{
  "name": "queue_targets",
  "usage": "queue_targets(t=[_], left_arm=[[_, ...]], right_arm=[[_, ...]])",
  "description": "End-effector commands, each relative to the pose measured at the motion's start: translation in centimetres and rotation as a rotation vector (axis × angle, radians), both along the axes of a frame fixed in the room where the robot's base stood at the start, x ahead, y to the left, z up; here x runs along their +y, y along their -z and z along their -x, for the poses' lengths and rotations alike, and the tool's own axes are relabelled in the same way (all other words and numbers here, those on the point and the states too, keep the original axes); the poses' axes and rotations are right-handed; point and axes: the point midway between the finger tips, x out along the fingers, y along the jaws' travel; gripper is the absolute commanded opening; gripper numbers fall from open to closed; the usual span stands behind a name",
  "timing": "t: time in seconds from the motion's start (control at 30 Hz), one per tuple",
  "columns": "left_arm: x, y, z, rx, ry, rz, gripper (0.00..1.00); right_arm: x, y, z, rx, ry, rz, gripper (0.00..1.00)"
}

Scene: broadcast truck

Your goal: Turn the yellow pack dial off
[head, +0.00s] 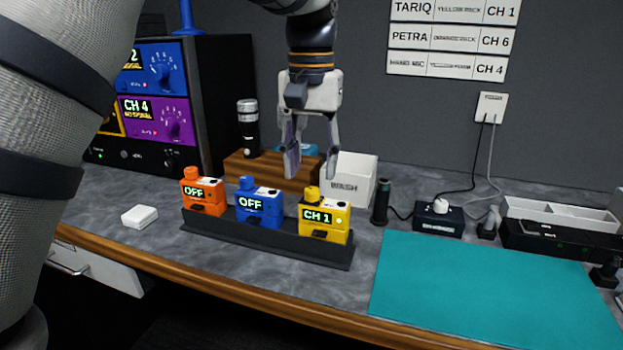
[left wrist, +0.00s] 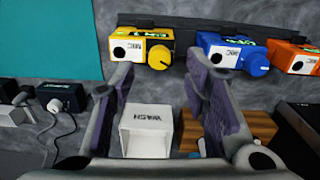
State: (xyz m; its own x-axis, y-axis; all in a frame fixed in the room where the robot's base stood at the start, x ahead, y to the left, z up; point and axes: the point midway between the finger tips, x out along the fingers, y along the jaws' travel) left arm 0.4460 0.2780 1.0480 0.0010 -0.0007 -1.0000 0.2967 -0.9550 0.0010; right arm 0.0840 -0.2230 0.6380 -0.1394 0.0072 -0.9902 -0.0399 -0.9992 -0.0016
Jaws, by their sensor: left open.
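The yellow pack (head: 325,218) stands at the right end of a dark rack (head: 265,239); its display reads "CH 1" and a small light glows on its front. Its yellow dial (head: 312,193) sits on top at the left. In the left wrist view the yellow pack (left wrist: 137,47) is at the top, with its dial (left wrist: 160,58) facing the camera. My left gripper (head: 306,172) is open and empty, pointing down above and behind the pack, apart from it. In the left wrist view its fingers (left wrist: 165,85) frame a white box. My right gripper is not in view.
Blue (head: 260,207) and orange (head: 204,194) packs, both reading "OFF", stand left of the yellow one. Behind are a wooden block (head: 262,170) and a white "WASH" box (head: 349,178). A black cylinder (head: 381,202) stands right. A teal mat (head: 480,285) lies clear at the front right.

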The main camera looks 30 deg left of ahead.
Motion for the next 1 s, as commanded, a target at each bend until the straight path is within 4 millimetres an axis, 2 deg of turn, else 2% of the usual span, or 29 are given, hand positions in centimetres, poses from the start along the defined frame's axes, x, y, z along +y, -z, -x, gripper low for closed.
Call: queue_targets(t=[0.1, 0.2, 0.5, 0.53, 0.7, 1.0], left_arm=[[0.0, 2.2, 0.1, 0.001, 0.0, 0.0, 0.42], [0.0, 3.4, 0.0, -0.001, 0.001, 0.0, 0.42], [0.0, 4.1, 0.0, 0.001, 0.001, -0.001, 0.42], [0.0, 4.1, 0.0, 0.001, 0.001, -0.001, 0.4], [0.0, 4.1, 0.0, 0.001, 0.001, -0.001, 0.01], [0.0, 4.1, 0.0, 0.0, -0.019, -0.001, 0.0]], right_arm=[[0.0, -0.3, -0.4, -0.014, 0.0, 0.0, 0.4], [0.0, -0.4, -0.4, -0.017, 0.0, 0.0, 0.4], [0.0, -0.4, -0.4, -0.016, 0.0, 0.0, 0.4], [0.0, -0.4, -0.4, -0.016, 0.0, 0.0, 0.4], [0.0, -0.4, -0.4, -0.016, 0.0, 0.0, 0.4], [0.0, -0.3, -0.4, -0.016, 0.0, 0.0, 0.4]])
